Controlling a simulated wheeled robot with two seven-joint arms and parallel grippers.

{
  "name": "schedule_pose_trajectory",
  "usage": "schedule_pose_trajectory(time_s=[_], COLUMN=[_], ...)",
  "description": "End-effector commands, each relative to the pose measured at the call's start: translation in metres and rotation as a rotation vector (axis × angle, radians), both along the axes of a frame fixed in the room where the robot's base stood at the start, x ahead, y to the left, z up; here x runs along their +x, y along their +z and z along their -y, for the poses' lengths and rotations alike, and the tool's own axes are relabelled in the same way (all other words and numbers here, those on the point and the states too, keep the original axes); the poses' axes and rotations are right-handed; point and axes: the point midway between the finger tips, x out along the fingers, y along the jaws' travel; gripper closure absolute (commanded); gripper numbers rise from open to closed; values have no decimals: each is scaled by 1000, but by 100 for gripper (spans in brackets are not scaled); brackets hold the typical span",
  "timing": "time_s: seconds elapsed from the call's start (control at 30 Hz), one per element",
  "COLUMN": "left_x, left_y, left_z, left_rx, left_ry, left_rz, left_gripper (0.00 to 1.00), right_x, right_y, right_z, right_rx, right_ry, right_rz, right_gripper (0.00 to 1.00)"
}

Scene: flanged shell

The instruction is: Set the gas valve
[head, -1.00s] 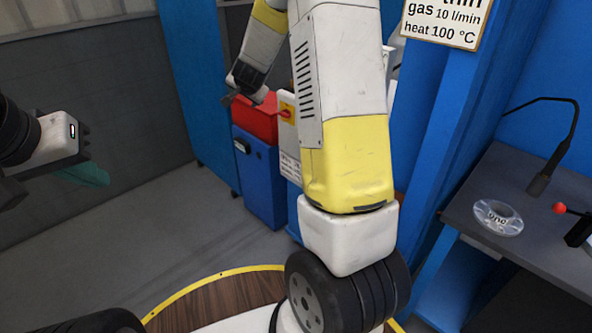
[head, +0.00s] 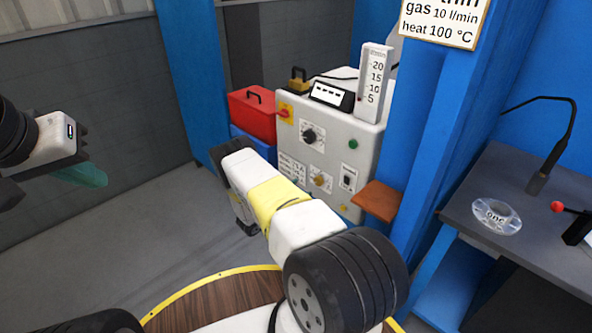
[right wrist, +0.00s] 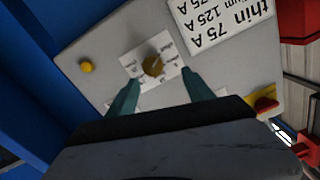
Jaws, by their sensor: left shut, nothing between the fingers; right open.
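The gas valve appears to be the brass knob (head: 320,180) low on the front of the grey machine (head: 375,135). In the right wrist view the brass knob (right wrist: 153,65) sits on a white label with markings. My right gripper (right wrist: 160,77) is open, its teal fingers on either side of the knob's line, with no clear contact. In the head view its fingers are hidden by my arm. The flow gauge (head: 374,75) on top is marked 5 to 20; its level is too small to read. My left gripper (head: 97,177) is shut and empty at far left.
A sign (head: 440,22) reads gas 10 l/min and heat 100 °C. The panel also has a black knob (head: 308,135), green button (head: 353,144) and red-yellow switch (head: 284,112). A red toolbox (head: 252,114) stands left; a brown shelf (head: 377,200) juts out right.

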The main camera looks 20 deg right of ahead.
Motion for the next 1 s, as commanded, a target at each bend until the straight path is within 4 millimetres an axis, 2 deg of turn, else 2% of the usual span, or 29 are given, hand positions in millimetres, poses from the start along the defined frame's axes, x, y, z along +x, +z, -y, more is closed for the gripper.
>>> schedule_pose_trajectory(time_s=[0.07, 0.17, 0.63, 0.8, 1.0], left_x=[0, 0, 0, 0, 0], left_y=[0, 0, 0, 0, 0], left_z=[0, 0, 0, 0, 0], left_rx=[0, 0, 0, 0, 0], left_ry=[0, 0, 0, 0, 0], left_rz=[0, 0, 0, 0, 0], left_gripper=[100, 100, 100, 100, 100], right_x=[-9, -12, 13, 16, 17], right_y=[-7, -9, -9, -9, -9], right_z=[1, 5, 66, 73, 74], right_rx=[-28, -41, -39, -38, -39], right_ry=[-12, -20, -19, -19, -18], right_rz=[0, 2, 2, 0, 0], right_gripper=[40, 40, 40, 40, 40])
